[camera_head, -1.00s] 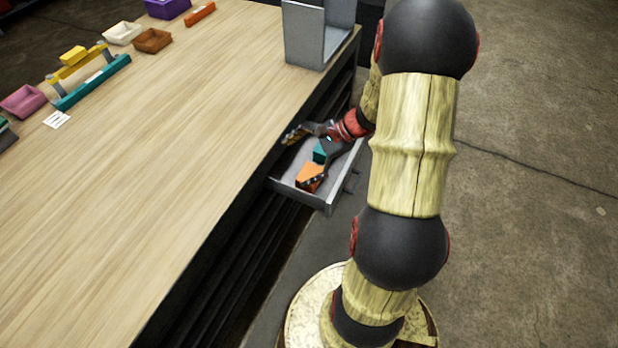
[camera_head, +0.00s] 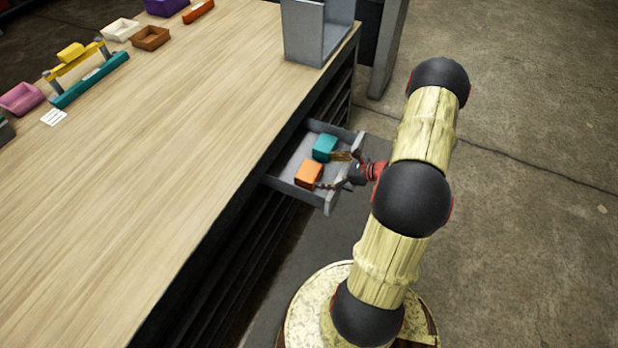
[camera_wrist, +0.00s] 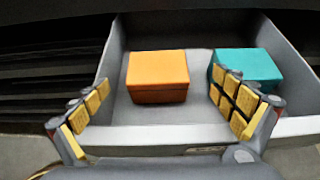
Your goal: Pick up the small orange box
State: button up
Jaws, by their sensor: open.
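The small orange box (camera_head: 309,174) lies in an open grey drawer (camera_head: 297,195) under the workbench. In the wrist view the orange box (camera_wrist: 158,76) sits between and beyond my open fingers, apart from both. My gripper (camera_head: 337,171) is at the drawer's outer front edge, with its fingers reaching over the front wall. It is open and empty; it also shows in the wrist view (camera_wrist: 165,105). The right finger pads partly cover a teal box (camera_wrist: 248,67).
The teal box (camera_head: 325,148) is beside the orange box in the same drawer. The drawer's walls rise around both. A grey bracket (camera_head: 318,35) stands on the workbench (camera_head: 180,150) above. Small bins, such as a brown one (camera_head: 150,38), stand at the back left.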

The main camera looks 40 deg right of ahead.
aim_at(310, 171)
jog(key=b+x, duration=0.2)
jog(key=x, duration=0.3)
jog(key=shift+s+a+f, duration=0.1)
jog(key=shift+a+f, duration=0.05)
jog(key=shift+a, duration=0.05)
jog(key=shift+w+a+f+b, duration=0.2)
jog(key=shift+w+b, duration=0.1)
jog(key=shift+w, duration=0.1)
jog(key=shift+d, duration=0.1)
jog(key=shift+r, duration=0.1)
jog(key=shift+c, duration=0.7)
jog(key=c, duration=1.1)
jog(key=shift+c, duration=0.8)
